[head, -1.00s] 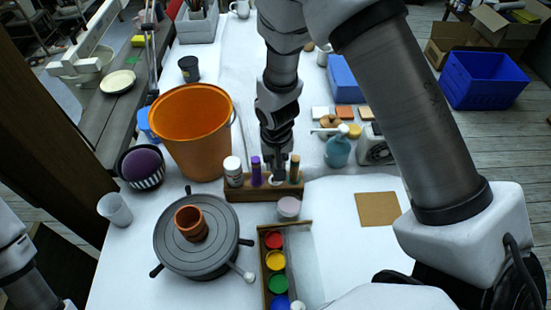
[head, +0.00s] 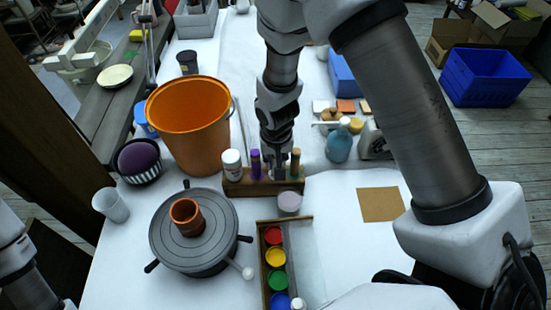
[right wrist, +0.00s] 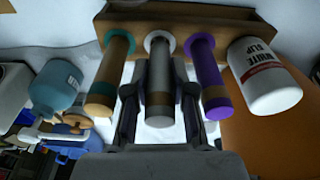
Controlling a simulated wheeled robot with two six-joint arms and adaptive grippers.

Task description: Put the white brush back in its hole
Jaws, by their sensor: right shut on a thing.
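My right gripper (head: 279,170) is over the wooden rack (head: 232,188), between the purple handle (head: 255,163) and the tan handle (head: 295,162). In the right wrist view its fingers are shut on the grey-white handle, which I take for the white brush (right wrist: 160,85). The brush lines up with a white ring on the rack (right wrist: 190,13), between the tan handle with a teal ring (right wrist: 110,80) and the purple handle (right wrist: 210,80). How deep it sits in the hole cannot be told. My left gripper is out of view.
A white slip bottle (head: 232,163) stands at the rack's left end. An orange bucket (head: 190,130) is behind it. A turntable with a clay pot (head: 187,217), a pink-lidded jar (head: 289,203) and a paint tray (head: 264,262) are in front. A blue bottle (head: 339,144) is right.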

